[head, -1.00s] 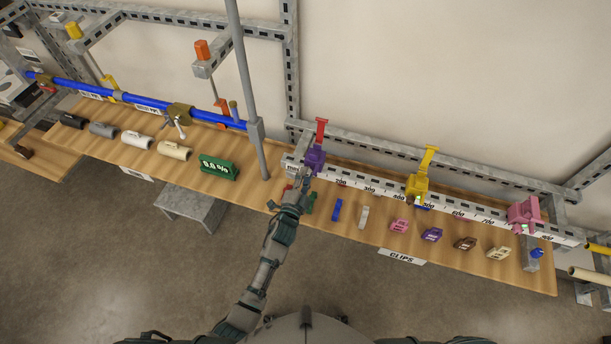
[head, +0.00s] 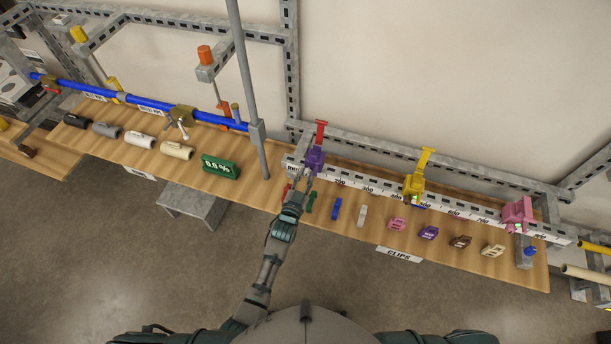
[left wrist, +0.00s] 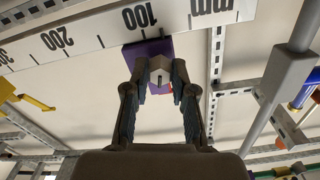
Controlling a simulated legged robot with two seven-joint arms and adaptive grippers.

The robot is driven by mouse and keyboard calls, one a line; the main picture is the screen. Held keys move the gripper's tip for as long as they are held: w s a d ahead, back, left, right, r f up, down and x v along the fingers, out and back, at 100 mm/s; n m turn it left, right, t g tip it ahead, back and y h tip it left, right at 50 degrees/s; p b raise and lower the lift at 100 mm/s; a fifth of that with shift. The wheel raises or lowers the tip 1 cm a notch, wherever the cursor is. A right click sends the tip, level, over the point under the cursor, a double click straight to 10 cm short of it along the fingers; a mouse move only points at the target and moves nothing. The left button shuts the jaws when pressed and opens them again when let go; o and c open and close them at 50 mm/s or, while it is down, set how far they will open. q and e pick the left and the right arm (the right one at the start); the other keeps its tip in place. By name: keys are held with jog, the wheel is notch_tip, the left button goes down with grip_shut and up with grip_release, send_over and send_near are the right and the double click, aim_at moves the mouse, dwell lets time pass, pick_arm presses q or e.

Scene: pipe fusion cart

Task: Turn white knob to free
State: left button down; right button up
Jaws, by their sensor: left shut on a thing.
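The purple clamp (head: 314,160) with a red handle sits at the left, low-number end of the white ruler rail. My left gripper (head: 304,183) is at the front of this clamp. In the left wrist view, the left gripper's fingers (left wrist: 160,80) are closed around the small white knob (left wrist: 160,73), in front of the purple clamp body (left wrist: 147,50) near the 100 mark. A small dark mark shows on the knob's face. The fingers cover the knob's sides, and the head view does not show the knob clearly. My right gripper is out of view.
A yellow clamp (head: 414,184) and a pink clamp (head: 517,214) stand farther right along the ruler (head: 465,209). Several colored clips lie on the wooden shelf below. A grey upright post (head: 248,90) and a green display box (head: 220,165) stand left of my gripper.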

pick_arm(q)
jog(key=shift+s+f+n, duration=0.2)
jog(key=shift+f+n, duration=0.3)
jog(key=shift+f, duration=0.05)
jog(key=c, duration=1.1)
grip_release()
jog(key=shift+o, duration=0.7)
jog(key=shift+w+r, duration=0.1)
jog(key=shift+r, duration=0.2)
jog(key=v, duration=1.2)
